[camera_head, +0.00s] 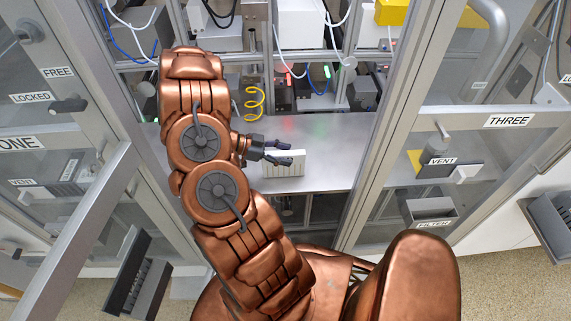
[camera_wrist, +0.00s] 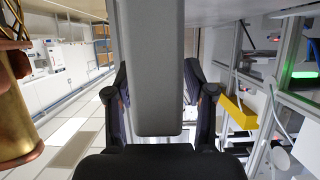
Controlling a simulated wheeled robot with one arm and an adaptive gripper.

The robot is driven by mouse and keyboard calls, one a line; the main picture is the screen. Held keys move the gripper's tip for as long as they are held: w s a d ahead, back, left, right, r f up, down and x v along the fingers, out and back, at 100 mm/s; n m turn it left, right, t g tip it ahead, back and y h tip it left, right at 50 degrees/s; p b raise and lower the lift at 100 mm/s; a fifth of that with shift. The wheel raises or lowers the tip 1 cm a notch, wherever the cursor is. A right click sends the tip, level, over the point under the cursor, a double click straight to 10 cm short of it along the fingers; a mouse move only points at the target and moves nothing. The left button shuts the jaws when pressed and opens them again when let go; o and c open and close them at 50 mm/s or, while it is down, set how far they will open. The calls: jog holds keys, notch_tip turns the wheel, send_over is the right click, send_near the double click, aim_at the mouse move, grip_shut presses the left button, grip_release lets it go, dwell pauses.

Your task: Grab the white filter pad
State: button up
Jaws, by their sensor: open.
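The white filter pad (camera_head: 284,166) appears in the head view as a pale, ribbed block on the metal shelf in the middle cabinet bay. My gripper (camera_head: 290,154) is at the block's upper left edge, its dark fingers pointing right and overlapping the block in the picture. I cannot tell whether they touch it. In the wrist view my gripper (camera_wrist: 160,90) shows its two fingers spread apart, one on each side of a smooth grey slab (camera_wrist: 158,65). I cannot tell whether this slab is the pad. My arm hides the shelf's left part.
The metal shelf (camera_head: 335,150) is bare right of the block. A coiled yellow hose (camera_head: 254,103) hangs behind my gripper. Framed glass doors stand on both sides, the right one labelled THREE (camera_head: 508,121). A grey bin (camera_head: 140,275) hangs at lower left, another (camera_head: 550,225) at right.

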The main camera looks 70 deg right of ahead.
jog(key=shift+c, duration=0.3)
grip_shut()
jog(key=shift+r, duration=0.1)
